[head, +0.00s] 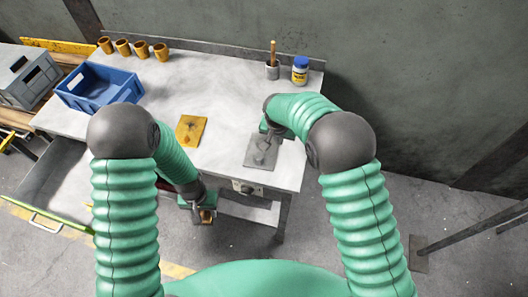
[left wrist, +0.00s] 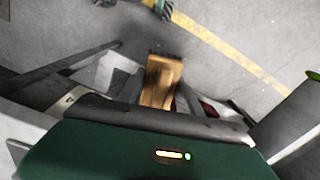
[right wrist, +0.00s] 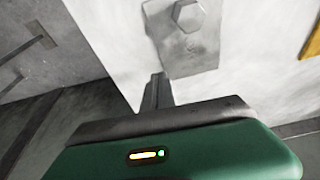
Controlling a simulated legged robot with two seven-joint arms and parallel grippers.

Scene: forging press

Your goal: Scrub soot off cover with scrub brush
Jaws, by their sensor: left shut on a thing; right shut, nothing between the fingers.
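My left gripper (head: 204,214) is shut on a wooden block with a dark end, which looks like the scrub brush (left wrist: 162,82). It hangs low in front of the table's front edge, over the floor. A yellow square plate (head: 191,130) with a dark smudge in its middle lies flat on the table; it may be the sooty cover. A grey plate (head: 261,151) with a raised hex knob lies to its right, and also shows in the right wrist view (right wrist: 189,57). My right gripper (right wrist: 152,95) is shut and empty beside the grey plate. Its fingertips are hidden in the head view.
The table (head: 225,85) has a blue crate (head: 98,88) at left and several orange cups (head: 122,47) at the back. A brush cup (head: 272,70) and a blue-labelled jar (head: 300,70) stand at back right. An open drawer (head: 55,185) juts out at front left.

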